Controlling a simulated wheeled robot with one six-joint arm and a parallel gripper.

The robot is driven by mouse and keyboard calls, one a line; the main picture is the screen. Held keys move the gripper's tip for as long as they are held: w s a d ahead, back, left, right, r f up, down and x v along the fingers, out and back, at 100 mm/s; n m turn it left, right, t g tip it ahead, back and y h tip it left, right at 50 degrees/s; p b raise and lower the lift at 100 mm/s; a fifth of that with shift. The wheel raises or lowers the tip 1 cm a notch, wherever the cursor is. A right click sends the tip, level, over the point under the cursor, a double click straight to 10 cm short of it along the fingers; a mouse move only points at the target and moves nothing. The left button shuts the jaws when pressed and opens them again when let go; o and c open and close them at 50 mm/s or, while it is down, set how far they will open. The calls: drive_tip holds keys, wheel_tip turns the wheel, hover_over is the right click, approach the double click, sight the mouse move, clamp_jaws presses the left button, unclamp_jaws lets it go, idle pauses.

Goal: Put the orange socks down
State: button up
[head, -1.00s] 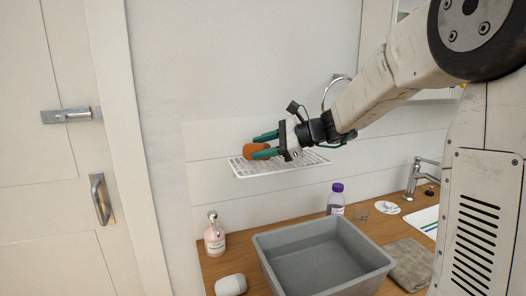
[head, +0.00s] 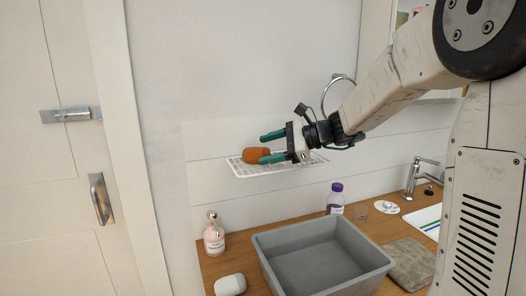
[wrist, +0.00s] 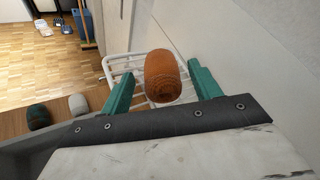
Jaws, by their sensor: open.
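The orange socks (head: 256,155), a rolled bundle, rest on the white wire shelf (head: 246,170) on the wall. They also show in the wrist view (wrist: 162,77), over the shelf's bars (wrist: 120,68) and between the two fingers. My gripper (head: 272,147) has green fingers and is open, with a gap on both sides of the socks in the wrist view (wrist: 162,88). In the head view the fingertips reach just to the right end of the socks.
Below is a wooden counter (head: 243,259) with a grey bin (head: 322,262), a pink soap bottle (head: 214,238), a rolled white-grey bundle (head: 230,285), a purple-capped bottle (head: 336,198) and a grey towel (head: 410,263). A towel ring (head: 324,100) hangs behind my arm.

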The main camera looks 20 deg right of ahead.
drive_tip(key=v, duration=1)
drive_tip(key=s+a+f+n+g+h, duration=0.25)
drive_tip(key=s+a+n, duration=0.2)
drive_tip(key=s, duration=0.25)
drive_tip(key=s+a+f+n+g+h, duration=0.1)
drive_tip(key=s+a+f+n+g, duration=0.2)
drive_tip(key=s+a, duration=0.4)
drive_tip(key=s+d+f+n+h, duration=0.1)
drive_tip(key=s+f+n+h, duration=0.2)
drive_tip(key=s, duration=0.5)
drive_tip(key=s+d+f+n+h, duration=0.2)
drive_tip(key=s+n+h, duration=0.3)
drive_tip(key=s+n, duration=0.3)
drive_tip(key=shift+s+d+f+g, duration=0.25)
drive_tip(key=shift+s+f+g, duration=0.25)
drive_tip(key=shift+s, duration=0.25)
